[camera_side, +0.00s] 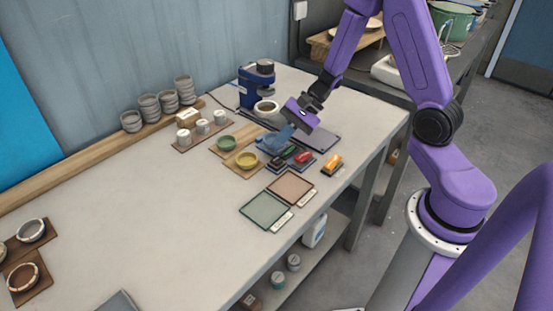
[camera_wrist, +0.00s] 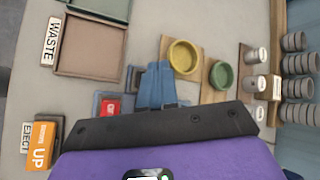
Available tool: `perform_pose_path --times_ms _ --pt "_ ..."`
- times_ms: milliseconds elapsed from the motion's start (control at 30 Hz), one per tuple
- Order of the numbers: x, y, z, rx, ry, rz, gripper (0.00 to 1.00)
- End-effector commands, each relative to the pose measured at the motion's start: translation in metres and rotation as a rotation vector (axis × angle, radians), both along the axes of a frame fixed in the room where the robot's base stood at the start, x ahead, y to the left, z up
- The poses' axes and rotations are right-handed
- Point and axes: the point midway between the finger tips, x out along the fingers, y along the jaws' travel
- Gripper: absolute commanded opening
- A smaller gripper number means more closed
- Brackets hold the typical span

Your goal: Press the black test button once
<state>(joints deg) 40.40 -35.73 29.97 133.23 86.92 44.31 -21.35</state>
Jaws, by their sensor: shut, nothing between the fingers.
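My gripper (camera_side: 277,139) has blue fingers that are shut and empty, pointing down over the control panel area on the bench. In the wrist view the closed fingers (camera_wrist: 155,82) lie over the panel. The panel (camera_side: 291,159) carries a dark block that may be the black test button (camera_side: 276,163), a green piece (camera_side: 289,152) and a red button (camera_side: 303,157). The red button also shows in the wrist view (camera_wrist: 111,106) beside the fingers. The black button cannot be made out in the wrist view, where the gripper body covers much of the panel. Contact cannot be told.
A yellow dish (camera_side: 247,160) and a green dish (camera_side: 226,143) stand left of the panel. An orange UP block (camera_side: 331,163) sits to its right. Two flat trays, brown (camera_side: 290,187) and green (camera_side: 264,209), lie in front. A blue machine (camera_side: 257,86) stands behind.

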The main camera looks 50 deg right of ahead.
Motion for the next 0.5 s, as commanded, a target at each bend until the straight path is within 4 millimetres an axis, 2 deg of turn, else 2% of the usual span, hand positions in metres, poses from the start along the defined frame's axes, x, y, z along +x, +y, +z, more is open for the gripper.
perform_pose_path --times_ms 300,500 --pt "0.000 0.000 0.027 0.000 -0.002 0.001 0.00" --pt "-0.001 0.000 0.033 -0.001 0.001 0.002 0.00"
